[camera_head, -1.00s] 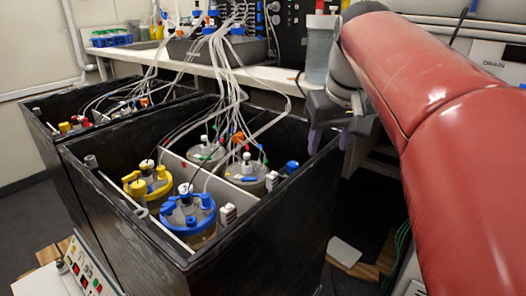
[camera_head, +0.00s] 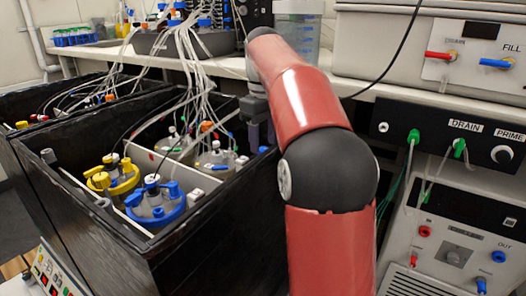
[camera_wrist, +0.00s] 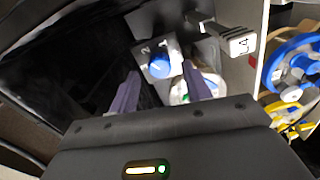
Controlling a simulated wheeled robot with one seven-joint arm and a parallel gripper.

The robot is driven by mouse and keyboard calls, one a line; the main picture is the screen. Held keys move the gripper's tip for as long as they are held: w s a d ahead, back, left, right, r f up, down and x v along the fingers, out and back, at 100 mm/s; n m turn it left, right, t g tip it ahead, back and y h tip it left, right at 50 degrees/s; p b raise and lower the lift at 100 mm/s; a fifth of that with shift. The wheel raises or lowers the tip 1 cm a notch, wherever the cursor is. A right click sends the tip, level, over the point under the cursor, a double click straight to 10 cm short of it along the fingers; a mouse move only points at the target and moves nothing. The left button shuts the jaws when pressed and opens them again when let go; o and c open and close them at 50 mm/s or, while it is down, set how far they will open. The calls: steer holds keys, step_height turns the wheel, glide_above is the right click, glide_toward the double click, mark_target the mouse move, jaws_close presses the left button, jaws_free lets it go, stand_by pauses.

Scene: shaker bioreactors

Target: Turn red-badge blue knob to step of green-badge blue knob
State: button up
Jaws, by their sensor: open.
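A blue knob (camera_wrist: 159,66) sits on a light plate with numbers beside it, one reading 2, in the wrist view. A white pointer mark shows on its face, but I cannot read the step exactly. My gripper (camera_wrist: 160,70) is open, its two purple fingers on either side of the knob in the picture; I cannot tell whether they touch it. In the head view my gripper (camera_head: 261,134) hangs over the right rear edge of the black box (camera_head: 225,222), partly hidden by my arm.
Vessels with a yellow ring (camera_head: 112,177) and a blue ring (camera_head: 155,207) stand in the box. A white tag marked L4 (camera_wrist: 242,44) is close right of the knob in the wrist view. Tubes rise to the bench. Pump units (camera_head: 455,130) stand at the right.

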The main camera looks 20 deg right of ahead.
steer(key=shift+f, duration=1.2)
steer(key=c, duration=1)
